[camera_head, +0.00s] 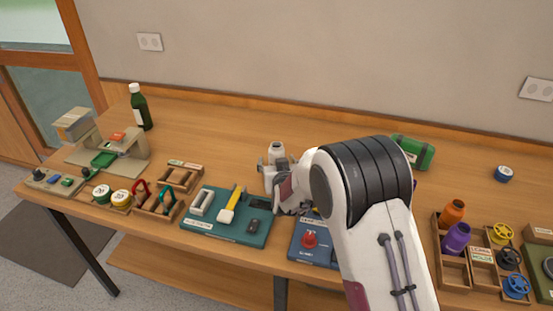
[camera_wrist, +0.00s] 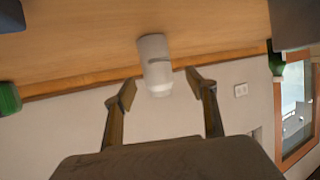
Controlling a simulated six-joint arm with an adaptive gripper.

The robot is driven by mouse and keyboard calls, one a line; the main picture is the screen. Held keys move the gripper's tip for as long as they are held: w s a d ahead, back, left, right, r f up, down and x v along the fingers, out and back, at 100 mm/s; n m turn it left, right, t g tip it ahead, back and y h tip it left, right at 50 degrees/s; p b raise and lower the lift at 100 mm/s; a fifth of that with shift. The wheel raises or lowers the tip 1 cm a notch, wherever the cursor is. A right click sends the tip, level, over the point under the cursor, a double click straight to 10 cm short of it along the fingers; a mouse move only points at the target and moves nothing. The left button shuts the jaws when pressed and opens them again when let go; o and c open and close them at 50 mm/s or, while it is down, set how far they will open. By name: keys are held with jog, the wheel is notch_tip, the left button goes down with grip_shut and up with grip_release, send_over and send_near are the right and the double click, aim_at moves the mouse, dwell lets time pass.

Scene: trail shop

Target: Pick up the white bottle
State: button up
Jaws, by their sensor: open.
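The white bottle (camera_head: 277,150) stands upright on the wooden table near its middle, in front of the back wall. In the wrist view the white bottle (camera_wrist: 154,60) hangs from the top of the picture, as that view is turned over. My gripper (camera_head: 276,170) is low over the table at the bottle. In the wrist view my gripper (camera_wrist: 162,87) is open, with one finger on each side of the bottle's top end and a visible gap at both sides. The bottle's lower part is partly hidden by my gripper in the head view.
A teal board (camera_head: 225,232) with tools lies front left of the bottle, and a blue board (camera_head: 300,247) lies in front. A dark green bottle (camera_head: 141,108) stands back left. A green cylinder (camera_head: 413,153) lies behind my arm. The table behind the white bottle is clear.

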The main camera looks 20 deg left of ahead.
jog(key=shift+w+a+f, duration=0.2)
jog(key=shift+w, duration=0.3)
jog(key=shift+w, duration=0.1)
jog(key=shift+d+f+x, duration=0.1)
jog(key=shift+x, duration=0.65)
jog(key=shift+d+f+x, duration=0.1)
jog(key=shift+x, duration=1.7)
jog(key=c, duration=1.4)
